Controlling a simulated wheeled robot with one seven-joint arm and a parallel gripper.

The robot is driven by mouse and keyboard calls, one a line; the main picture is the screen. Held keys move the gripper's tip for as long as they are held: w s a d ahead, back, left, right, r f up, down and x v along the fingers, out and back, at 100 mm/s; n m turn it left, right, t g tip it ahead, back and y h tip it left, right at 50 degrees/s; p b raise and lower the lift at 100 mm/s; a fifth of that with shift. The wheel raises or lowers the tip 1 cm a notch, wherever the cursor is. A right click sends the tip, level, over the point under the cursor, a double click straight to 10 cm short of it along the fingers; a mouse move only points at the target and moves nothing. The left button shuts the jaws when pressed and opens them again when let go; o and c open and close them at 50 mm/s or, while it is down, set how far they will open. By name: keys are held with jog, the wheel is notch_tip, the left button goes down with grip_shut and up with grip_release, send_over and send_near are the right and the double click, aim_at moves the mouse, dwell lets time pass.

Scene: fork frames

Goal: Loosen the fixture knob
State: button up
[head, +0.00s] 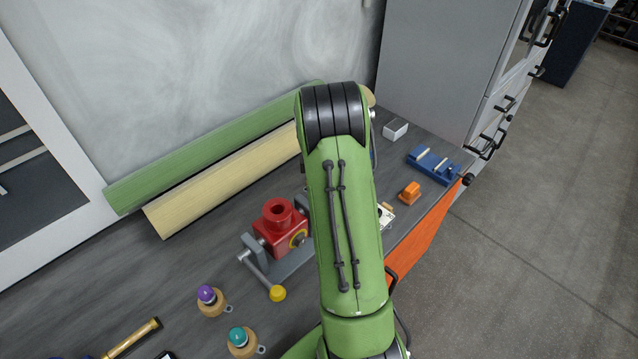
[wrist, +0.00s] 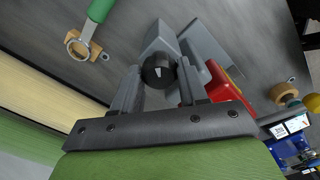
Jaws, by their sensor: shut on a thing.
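The fixture is a red block (head: 270,240) held in a grey vise-like frame on the bench, left of my arm in the head view. The red block also shows in the wrist view (wrist: 228,85), beside grey bracket parts (wrist: 205,55). A black round knob (wrist: 158,71) with a small white mark sits at the end of the grey bracket. My gripper (wrist: 159,76) has one finger on each side of this knob and is shut on it. In the head view my own green arm hides the gripper and the knob.
A yellow-ended vise handle (head: 278,293) sticks out at the front of the fixture. Purple (head: 207,294) and teal (head: 238,337) knobs on wooden bases stand front left. An orange block (head: 409,192) and blue tray (head: 433,166) lie right. Green (head: 210,150) and cream (head: 225,180) rolls lie behind.

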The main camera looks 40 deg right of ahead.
jog(key=n, duration=0.4)
jog(key=shift+b, duration=0.3)
jog(key=shift+n+b, duration=0.35)
jog(key=shift+n, duration=1.45)
jog(key=shift+f+n, duration=0.1)
jog(key=shift+n, duration=0.2)
jog(key=shift+a, duration=0.1)
jog(key=o, duration=0.8)
notch_tip(320, 180, up, 16)
jog(key=p, duration=0.3)
jog(key=shift+f, duration=0.1)
